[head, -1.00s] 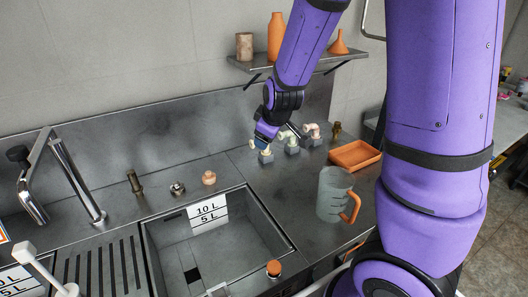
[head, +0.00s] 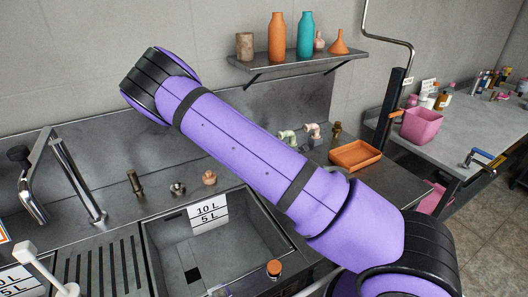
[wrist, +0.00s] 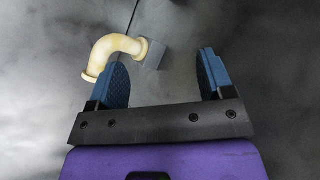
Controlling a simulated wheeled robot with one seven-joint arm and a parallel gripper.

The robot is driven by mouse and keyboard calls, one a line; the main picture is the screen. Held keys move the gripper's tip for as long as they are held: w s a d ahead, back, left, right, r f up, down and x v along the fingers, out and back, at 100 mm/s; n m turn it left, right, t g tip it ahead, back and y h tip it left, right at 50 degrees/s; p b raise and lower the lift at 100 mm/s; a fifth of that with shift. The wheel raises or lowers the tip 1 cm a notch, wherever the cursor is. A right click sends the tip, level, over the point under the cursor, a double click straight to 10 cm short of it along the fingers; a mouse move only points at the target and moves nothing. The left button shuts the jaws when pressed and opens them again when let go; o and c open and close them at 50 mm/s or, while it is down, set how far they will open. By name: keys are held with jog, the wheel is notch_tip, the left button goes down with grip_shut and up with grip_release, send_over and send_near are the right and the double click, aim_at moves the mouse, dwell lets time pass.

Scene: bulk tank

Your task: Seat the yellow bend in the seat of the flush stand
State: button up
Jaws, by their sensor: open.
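The yellow bend (wrist: 112,50), a curved pipe with a flange at each end, shows in the wrist view at upper left. One flange is at a small grey block (wrist: 153,56); whether it is seated in the block I cannot tell. My gripper (wrist: 163,72) is open, with blue finger pads and nothing between them. In the head view my arm hides my gripper and the yellow bend. I cannot make out the flush stand in either view.
The sink (head: 150,232) is at front left. A shelf (head: 300,62) with bottles hangs on the wall behind.

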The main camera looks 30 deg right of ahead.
jog(key=n, duration=0.1)
jog(key=n+t, duration=0.1)
jog(key=n, duration=0.1)
jog(key=f+n+t, duration=0.1)
jog(key=shift+w+d, duration=0.1)
jog(key=shift+w, duration=0.25)
jog(key=n, duration=0.1)
jog(key=n+t+y, duration=0.1)
jog(key=shift+w+f+n, duration=0.1)
jog(key=shift+w+n, duration=0.1)
jog(key=shift+n, duration=0.2)
jog(key=n, duration=0.1)
jog(key=n+t+y, duration=0.1)
jog(key=a+n+t, duration=0.1)
jog(key=n, duration=0.1)
jog(key=shift+w+f+y, duration=0.1)
jog(key=shift+w+y, duration=0.15)
jog(key=shift+y, duration=0.05)
jog(key=n+y, duration=0.1)
jog(key=n, duration=0.1)
jog(key=a+n+t, duration=0.1)
jog(key=shift+w+a+n+y, duration=0.15)
jog(key=shift+n+y, duration=0.25)
jog(key=shift+a+x, duration=0.2)
jog(key=shift+x, duration=5.25)
jog(key=c, duration=1.2)
